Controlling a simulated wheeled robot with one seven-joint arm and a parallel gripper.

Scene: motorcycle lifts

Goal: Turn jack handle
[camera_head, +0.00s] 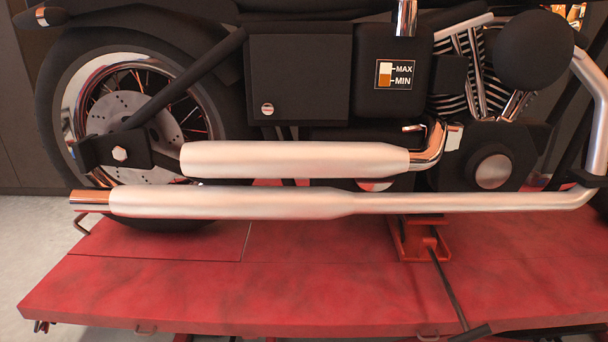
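A red jack (420,240) stands on the red lift platform (190,290), under the motorcycle's lower exhaust pipe. Its handle (449,290) is a thin dark rod. The rod slopes down and slightly right from the jack, across the platform to its front edge. The rod's lower end is near a dark shape at the bottom edge, and I cannot tell where it ends. My gripper does not show in this view, and nothing is seen holding the handle.
A black motorcycle (300,75) stands on the platform, its rear wheel (125,110) at left. Two silver exhaust pipes (230,203) run low across it, above the jack. A dark shape (545,328) lies at bottom right. Grey floor (30,245) is clear at left.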

